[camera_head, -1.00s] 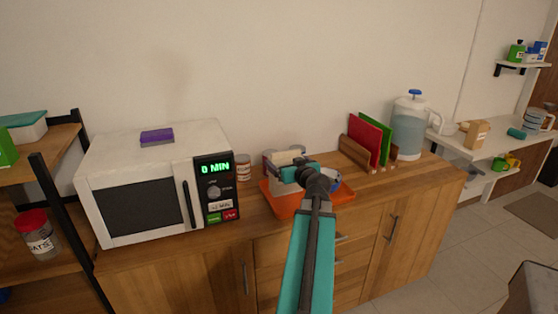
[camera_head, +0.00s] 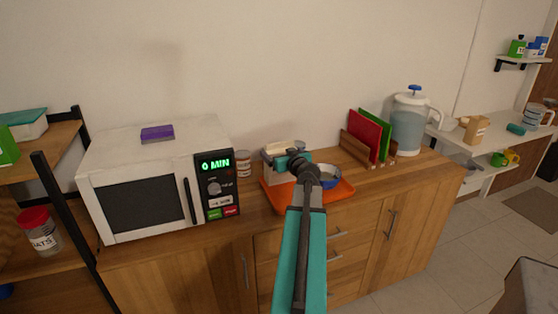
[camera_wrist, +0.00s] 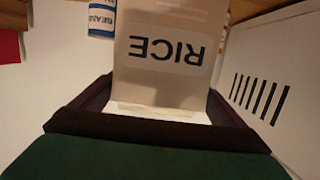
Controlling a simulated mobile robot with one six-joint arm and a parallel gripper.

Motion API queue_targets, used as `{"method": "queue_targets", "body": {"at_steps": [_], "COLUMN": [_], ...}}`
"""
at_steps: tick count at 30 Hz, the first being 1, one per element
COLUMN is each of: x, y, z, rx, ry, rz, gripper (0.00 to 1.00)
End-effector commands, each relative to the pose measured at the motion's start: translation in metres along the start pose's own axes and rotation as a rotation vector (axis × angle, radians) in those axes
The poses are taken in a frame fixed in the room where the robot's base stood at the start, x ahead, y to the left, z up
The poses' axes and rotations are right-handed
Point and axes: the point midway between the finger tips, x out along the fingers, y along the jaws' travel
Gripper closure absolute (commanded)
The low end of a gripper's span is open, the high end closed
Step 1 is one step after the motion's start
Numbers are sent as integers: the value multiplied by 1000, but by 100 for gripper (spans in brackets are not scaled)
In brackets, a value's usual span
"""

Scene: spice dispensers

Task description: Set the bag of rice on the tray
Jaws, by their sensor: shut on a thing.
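The bag of rice (camera_wrist: 165,60) is a pale block whose RICE label appears upside down in the wrist view. My gripper (camera_wrist: 160,118) is shut on it, with dark fingers on either side. In the head view the bag (camera_head: 277,176) is at the left part of the orange tray (camera_head: 341,193), partly hidden by my gripper (camera_head: 287,161). I cannot tell whether its base touches the tray. The tray lies on the wooden cabinet top, and my arm covers part of it.
A blue bowl (camera_head: 328,182) sits on the tray, right of my gripper. A small labelled can (camera_head: 243,164) stands between the tray and the white microwave (camera_head: 150,185). Red and green boards in a rack (camera_head: 357,149) and a water jug (camera_head: 408,130) stand to the right.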

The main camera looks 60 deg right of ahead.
Motion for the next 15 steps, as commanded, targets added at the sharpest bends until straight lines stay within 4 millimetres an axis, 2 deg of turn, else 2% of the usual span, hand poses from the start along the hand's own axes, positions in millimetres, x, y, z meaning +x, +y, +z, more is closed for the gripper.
{"method": "queue_targets", "body": {"at_steps": [8, 15], "x": [16, 18], "y": [0, 0], "z": [-4, 21], "rx": [1, 2], "ry": [2, 1], "rz": [1, 1], "gripper": [60, 60]}}
